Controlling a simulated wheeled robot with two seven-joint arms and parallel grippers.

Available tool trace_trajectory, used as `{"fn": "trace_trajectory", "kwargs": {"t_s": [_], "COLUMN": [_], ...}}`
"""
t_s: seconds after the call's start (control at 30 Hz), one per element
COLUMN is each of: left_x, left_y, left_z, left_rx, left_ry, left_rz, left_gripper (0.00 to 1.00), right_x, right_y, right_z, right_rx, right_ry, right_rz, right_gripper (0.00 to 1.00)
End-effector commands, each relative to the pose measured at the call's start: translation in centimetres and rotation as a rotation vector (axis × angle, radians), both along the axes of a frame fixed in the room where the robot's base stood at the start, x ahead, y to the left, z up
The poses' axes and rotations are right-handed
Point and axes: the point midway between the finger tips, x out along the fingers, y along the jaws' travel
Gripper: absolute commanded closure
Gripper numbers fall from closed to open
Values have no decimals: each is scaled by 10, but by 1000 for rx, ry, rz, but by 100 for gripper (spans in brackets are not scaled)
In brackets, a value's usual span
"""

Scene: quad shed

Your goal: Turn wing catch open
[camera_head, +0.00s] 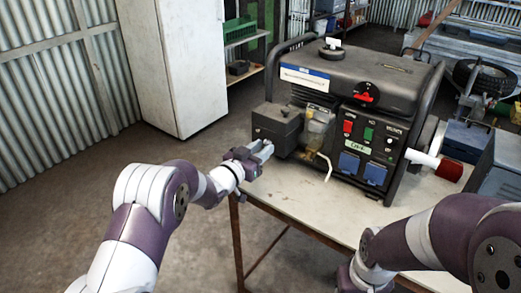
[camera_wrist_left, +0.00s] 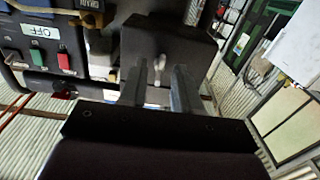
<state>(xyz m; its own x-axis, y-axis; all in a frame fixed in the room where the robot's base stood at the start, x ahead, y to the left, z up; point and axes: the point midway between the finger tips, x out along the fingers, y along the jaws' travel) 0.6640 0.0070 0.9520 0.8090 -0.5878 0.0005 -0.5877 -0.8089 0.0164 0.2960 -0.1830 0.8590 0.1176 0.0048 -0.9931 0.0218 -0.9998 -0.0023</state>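The wing catch (camera_wrist_left: 157,68) is a small pale tab on the dark box (camera_wrist_left: 165,45) in the left wrist view. That box (camera_head: 277,122) sits at the left end of the black generator (camera_head: 350,85) in the head view, where I cannot make out the catch. My left gripper (camera_head: 268,146) is at the box's near side. In the left wrist view its fingers (camera_wrist_left: 157,78) are apart, with the catch showing in the gap between the tips. I cannot tell whether either finger touches it. My right arm is at lower right; its gripper is not in view.
The generator stands on a pale table (camera_head: 290,193). A bent light lever (camera_head: 325,165) sticks out just right of my left gripper. A red-and-white cylinder (camera_head: 437,164) juts from the generator's right side. A white cabinet (camera_head: 175,60) stands behind left.

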Motion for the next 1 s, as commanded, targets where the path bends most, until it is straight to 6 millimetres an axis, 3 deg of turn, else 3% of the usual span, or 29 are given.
{"fn": "trace_trajectory", "kwargs": {"t_s": [0.33,0.7,1.0], "left_x": [-8,-81,-103], "left_y": [6,60,75], "left_z": [-1,0,0], "left_rx": [3,1,1], "left_ry": [2,1,-1], "left_rz": [1,3,0], "left_gripper": [68,68,68], "right_x": [0,0,0], "right_y": [0,0,0], "right_z": [0,-3,-3], "right_rx": [0,0,0], "right_ry": [0,0,0], "right_rz": [0,0,0], "right_gripper": [57,57,57]}}
